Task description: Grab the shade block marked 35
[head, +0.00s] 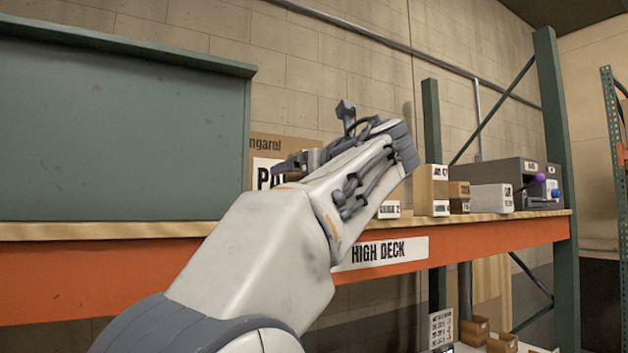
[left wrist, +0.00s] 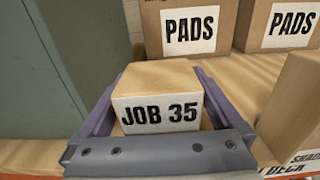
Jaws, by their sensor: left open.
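A tan block labelled JOB 35 (left wrist: 158,113) stands on the wooden shelf in the left wrist view. My left gripper (left wrist: 160,76) is open, with its purple-grey fingers on either side of this block. I cannot tell whether they touch it. Another box (left wrist: 297,108) at the right edge has a cut-off label beginning "SHAD"; its number is not visible. In the head view my left arm hides the block and most of the left gripper. A box with a partly hidden label ending in 2 (head: 389,210) shows beside the arm. My right gripper is not in view.
Boxes labelled PADS (left wrist: 188,29) stand behind the block. A green panel (head: 120,125) fills the shelf's left side. The orange beam has a HIGH DECK sign (head: 383,253). Several cartons (head: 431,190) and a grey machine (head: 522,178) stand to the right.

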